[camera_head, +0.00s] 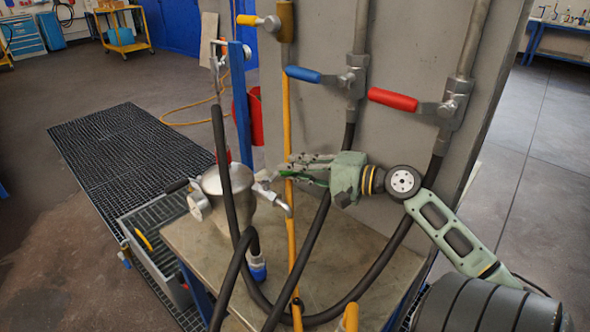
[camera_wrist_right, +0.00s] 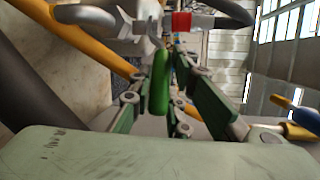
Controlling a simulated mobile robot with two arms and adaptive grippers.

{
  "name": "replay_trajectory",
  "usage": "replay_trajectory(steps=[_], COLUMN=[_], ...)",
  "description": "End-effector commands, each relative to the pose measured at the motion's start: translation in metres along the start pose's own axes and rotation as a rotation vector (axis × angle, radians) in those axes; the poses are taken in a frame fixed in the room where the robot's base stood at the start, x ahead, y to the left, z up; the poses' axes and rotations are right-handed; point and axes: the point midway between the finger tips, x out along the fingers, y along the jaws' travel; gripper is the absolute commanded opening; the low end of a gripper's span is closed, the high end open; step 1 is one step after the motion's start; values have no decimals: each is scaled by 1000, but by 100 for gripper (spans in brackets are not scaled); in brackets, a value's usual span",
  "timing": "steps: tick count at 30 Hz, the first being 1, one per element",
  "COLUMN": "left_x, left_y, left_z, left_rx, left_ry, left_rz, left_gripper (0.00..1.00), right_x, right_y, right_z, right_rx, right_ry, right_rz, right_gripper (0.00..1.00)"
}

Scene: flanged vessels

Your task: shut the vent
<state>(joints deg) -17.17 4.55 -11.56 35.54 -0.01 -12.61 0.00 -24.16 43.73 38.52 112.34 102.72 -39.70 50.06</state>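A metal vessel (camera_head: 212,188) stands on the bench top, with small valve fittings on its lid and side. A green lever handle (camera_head: 308,180) shows to its right, and it also shows in the right wrist view (camera_wrist_right: 160,82), hanging from a metal fitting (camera_wrist_right: 145,22). I cannot tell for sure that this is the vent. My right gripper (camera_head: 306,170) reaches in from the right. In the wrist view its fingers (camera_wrist_right: 164,85) stand apart on both sides of the green handle, with gaps visible. My left gripper is not in view.
A blue lever valve (camera_head: 303,74), a red one (camera_head: 393,99) and a yellow one (camera_head: 250,20) sit on pipes at the grey panel (camera_head: 400,40). Black hoses (camera_head: 312,245) loop across the bench (camera_head: 195,245). A yellow pipe (camera_head: 291,225) rises close to my right gripper.

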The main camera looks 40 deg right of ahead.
Motion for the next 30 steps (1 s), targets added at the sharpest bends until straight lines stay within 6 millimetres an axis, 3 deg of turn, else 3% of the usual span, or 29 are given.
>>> replay_trajectory(steps=[6, 17, 23, 30], left_x=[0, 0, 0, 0], left_y=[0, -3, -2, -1], left_z=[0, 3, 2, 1], left_rx=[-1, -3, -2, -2], left_ry=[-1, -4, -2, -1], left_rz=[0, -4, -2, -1], left_gripper=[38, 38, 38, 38], right_x=[0, -4, -31, -81], right_y=[0, -1, 0, 0], right_z=[0, 0, 0, 0], right_rx=[2, 4, 7, 6], right_ry=[-1, -1, 2, 3], right_rz=[0, -2, -3, -2], right_gripper=[35, 35, 35, 35])
